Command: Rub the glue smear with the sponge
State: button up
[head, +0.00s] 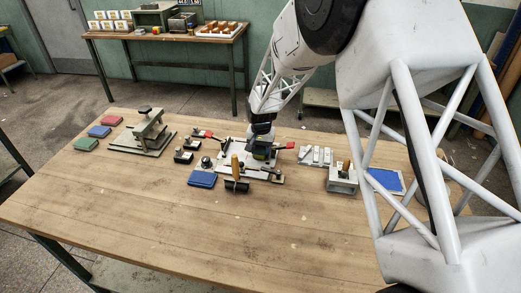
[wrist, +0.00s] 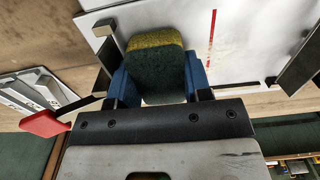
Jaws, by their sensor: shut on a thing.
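My gripper (wrist: 158,85) is shut on a sponge (wrist: 155,65), dark green with a yellow band, held between its two blue finger pads. In the head view my gripper (head: 262,145) is low over the white board (head: 232,157) in the middle of the table. In the wrist view the sponge is over the white board (wrist: 255,55), left of a thin red line (wrist: 212,40). I cannot tell whether the sponge touches the board. I cannot make out the glue smear clearly; the sponge and gripper cover part of the board.
Dark clamps with red handles (head: 285,146) stand around the board. A wooden-handled roller (head: 236,180) and blue pad (head: 202,179) lie in front. A grey box (head: 342,179) and blue-topped tray (head: 386,180) are at right, a press (head: 146,132) at left. The table's front is clear.

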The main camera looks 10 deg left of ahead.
jog(key=shift+r, duration=2.8)
jog(key=shift+r, duration=0.1)
jog(key=shift+r, duration=1.4)
jog(key=shift+f, duration=0.15)
jog(key=shift+w+f, duration=0.2)
jog(key=shift+f, duration=3.05)
jog(key=shift+f, duration=0.55)
jog(key=shift+a+r, duration=0.1)
jog(key=shift+a, duration=1.55)
